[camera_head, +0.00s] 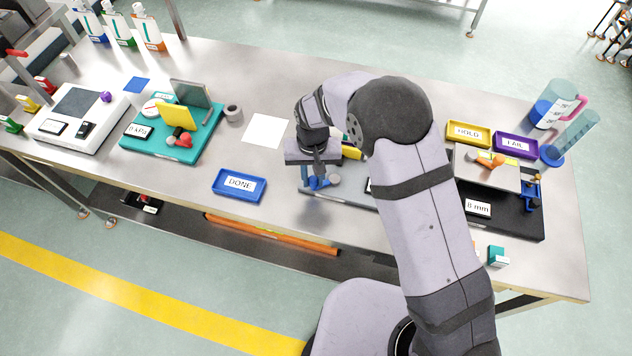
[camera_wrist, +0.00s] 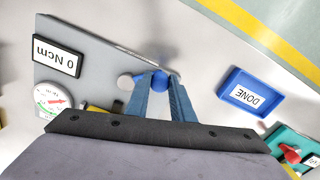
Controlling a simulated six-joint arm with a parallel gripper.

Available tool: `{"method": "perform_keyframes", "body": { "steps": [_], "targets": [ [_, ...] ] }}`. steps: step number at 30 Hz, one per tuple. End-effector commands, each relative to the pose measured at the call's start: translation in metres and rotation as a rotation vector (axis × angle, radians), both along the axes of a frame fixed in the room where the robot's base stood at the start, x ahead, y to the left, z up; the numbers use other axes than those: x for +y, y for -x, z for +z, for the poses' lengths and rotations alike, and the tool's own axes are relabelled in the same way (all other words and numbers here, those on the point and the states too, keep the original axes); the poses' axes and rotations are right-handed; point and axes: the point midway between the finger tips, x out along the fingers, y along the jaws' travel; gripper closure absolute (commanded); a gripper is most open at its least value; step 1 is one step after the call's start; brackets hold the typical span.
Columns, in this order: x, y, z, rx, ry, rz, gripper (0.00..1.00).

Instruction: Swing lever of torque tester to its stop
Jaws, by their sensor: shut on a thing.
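The torque tester is a grey flat device (camera_wrist: 95,68), with a "0 Ncm" display (camera_wrist: 58,57) and a round dial (camera_wrist: 54,99) with a red pointer in the wrist view. In the head view its grey plate (camera_head: 350,195) shows beside my arm, which hides much of it. My gripper (camera_wrist: 158,84) has its blue fingers shut on a blue knob (camera_wrist: 160,78), seemingly the lever's handle, at the tester's edge. In the head view my gripper (camera_head: 318,180) points down there. The lever's bar and its stop cannot be made out.
A blue DONE tray (camera_head: 239,186) lies left of the tester. A teal kPa device (camera_head: 185,140) and white device (camera_head: 80,115) stand further left. Yellow HOLD (camera_head: 468,134) and purple FAIL (camera_head: 516,145) trays and a black mm device (camera_head: 510,215) are right. A white sheet (camera_head: 266,131) lies flat.

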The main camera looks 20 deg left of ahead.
Motion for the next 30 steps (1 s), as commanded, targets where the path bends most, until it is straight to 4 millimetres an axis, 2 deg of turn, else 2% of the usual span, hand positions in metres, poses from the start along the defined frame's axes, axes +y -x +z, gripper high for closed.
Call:
{"method": "perform_keyframes", "body": {
  "steps": [18,30],
  "targets": [
    [0.016,-0.033,0.0,-0.002,-0.002,-0.542,1.0],
    [0.017,-0.043,0.001,-0.003,-0.002,-0.694,1.0]
  ]
}}
